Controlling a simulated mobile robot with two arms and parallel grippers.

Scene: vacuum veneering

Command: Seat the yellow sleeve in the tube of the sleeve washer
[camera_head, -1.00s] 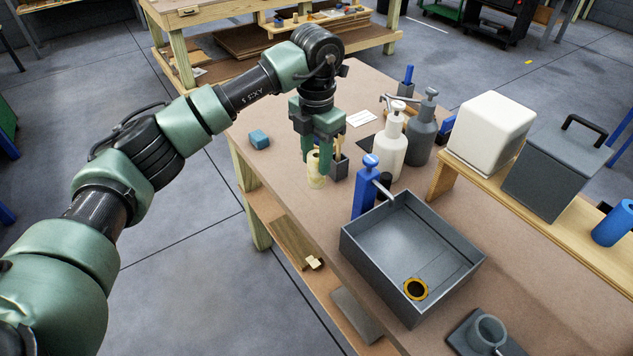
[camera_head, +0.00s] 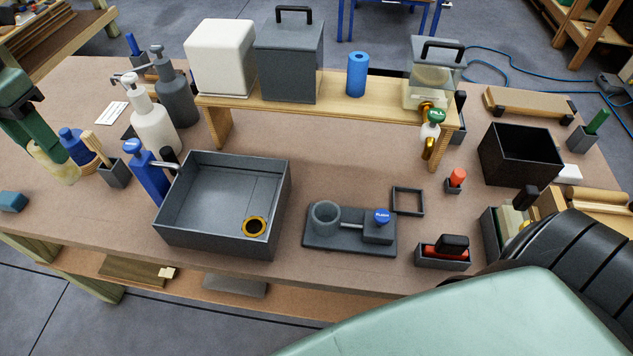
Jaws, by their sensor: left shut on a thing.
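My left gripper (camera_head: 37,147) is at the far left, its dark green fingers shut on the pale yellow sleeve (camera_head: 62,168). The sleeve's upper part is hidden by the fingers. I cannot tell whether it is clear of the table. The sleeve washer (camera_head: 350,240) stands front centre on the table, a grey base with an upright, open round tube (camera_head: 325,217) at its left. A block with a blue FLUSH knob (camera_head: 382,216) is at its right. The sleeve is well left of the tube. My right gripper is not in view.
A grey sink (camera_head: 275,195) with a yellow-rimmed drain (camera_head: 254,226) stands between sleeve and washer. A blue pump (camera_head: 150,175), white bottle (camera_head: 153,130) and grey bottle (camera_head: 175,95) stand nearby. A wooden shelf (camera_head: 330,110) runs behind. My own arm covers the lower right.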

